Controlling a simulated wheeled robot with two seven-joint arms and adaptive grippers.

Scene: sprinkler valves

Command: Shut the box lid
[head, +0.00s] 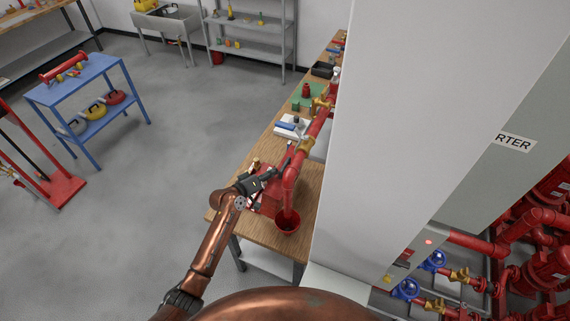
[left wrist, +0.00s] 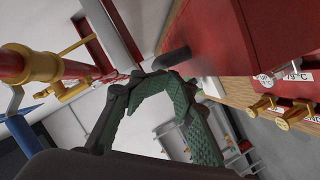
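A red box (head: 268,201) stands on the wooden workbench, close to the bench's near end. My left gripper (head: 262,181) is right beside it and partly hides it. In the left wrist view, large red panels (left wrist: 212,32) of the box fill the upper right, with a grey rod-like part (left wrist: 173,58) at the lower edge. The green-padded fingers of my left gripper (left wrist: 157,77) arch together at their tips just below that part, with nothing visible between them. I cannot tell whether they touch the box. The lid's angle is not clear. My right gripper is out of view.
A red pipe (head: 314,130) with brass fittings runs above the workbench (head: 234,216). A red bucket (head: 288,222) is close to the box. A big grey cabinet (head: 400,150) blocks the right side. Open floor (head: 165,120) lies left of the bench, with a blue cart (head: 82,82) farther left.

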